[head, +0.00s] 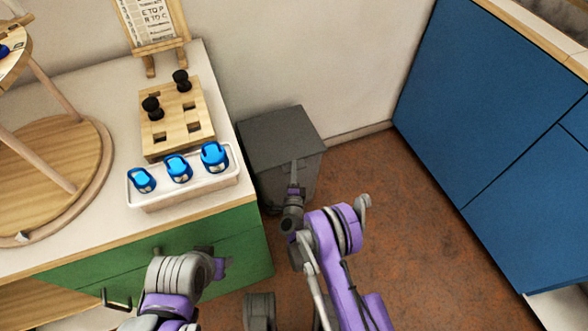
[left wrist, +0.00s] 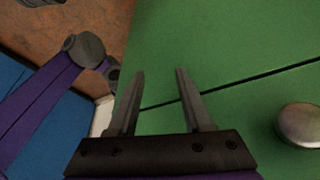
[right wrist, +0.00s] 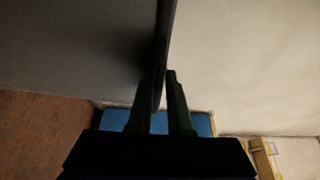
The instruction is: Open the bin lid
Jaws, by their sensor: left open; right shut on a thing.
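The grey bin (head: 268,180) stands on the floor between the table's right end and the wall. Its dark grey lid (head: 275,132) covers the top and looks down, though a small gap could not be made out. My right gripper (head: 294,178) is at the lid's front edge. In the right wrist view my right gripper (right wrist: 162,78) is shut on the thin dark edge of the lid (right wrist: 167,35).
The white table (head: 75,95) holds a peg board (head: 189,117), a tray of blue-topped pieces (head: 200,196) and a round wooden stand (head: 50,185). Blue cabinets (head: 490,110) stand at the right. The brown floor (head: 390,230) between is clear.

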